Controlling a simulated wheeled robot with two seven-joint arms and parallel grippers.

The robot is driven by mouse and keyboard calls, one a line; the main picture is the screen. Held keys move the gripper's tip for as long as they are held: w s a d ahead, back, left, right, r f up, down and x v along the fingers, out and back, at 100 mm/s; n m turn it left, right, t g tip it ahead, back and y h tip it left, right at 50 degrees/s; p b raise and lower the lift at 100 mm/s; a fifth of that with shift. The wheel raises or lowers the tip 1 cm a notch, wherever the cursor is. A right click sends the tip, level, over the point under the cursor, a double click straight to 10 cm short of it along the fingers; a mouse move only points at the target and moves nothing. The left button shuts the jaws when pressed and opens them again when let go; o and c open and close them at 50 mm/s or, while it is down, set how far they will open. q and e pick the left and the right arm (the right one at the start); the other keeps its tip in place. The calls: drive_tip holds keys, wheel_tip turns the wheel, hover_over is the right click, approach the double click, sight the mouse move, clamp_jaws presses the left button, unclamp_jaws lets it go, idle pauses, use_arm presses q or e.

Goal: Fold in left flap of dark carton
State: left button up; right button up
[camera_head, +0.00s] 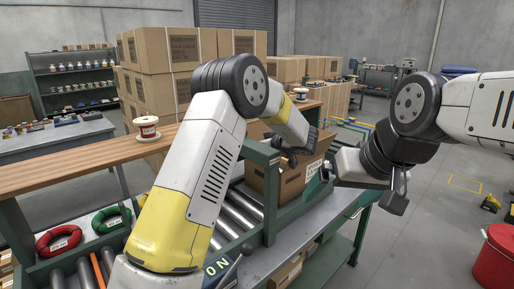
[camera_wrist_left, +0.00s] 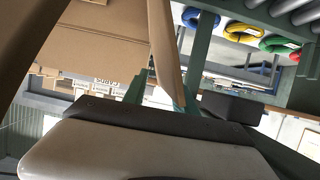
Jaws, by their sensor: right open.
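The dark carton (camera_head: 290,184) sits on the roller conveyor in the middle of the head view, partly hidden by my left arm and a green post. A raised brown flap (camera_wrist_left: 166,50) and a broad cardboard surface (camera_wrist_left: 105,42) show close up in the left wrist view. My left gripper (camera_head: 292,155) is at the carton's top, at its upper edge in the head view; whether it touches a flap is unclear, and its jaw opening is hidden. My right gripper (camera_head: 362,186) is open at the carton's right side, with nothing visible between its fingers.
A green frame (camera_head: 270,200) stands beside the carton. Red (camera_head: 58,241) and green (camera_head: 112,219) coils lie at lower left. A red bin (camera_head: 494,262) stands at right. Stacked cartons (camera_head: 165,50) fill the background.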

use_arm(q)
clamp_jaws()
drive_tip(key=shift+a+f, duration=0.1)
drive_tip(key=shift+f, duration=0.1)
idle(1.3)
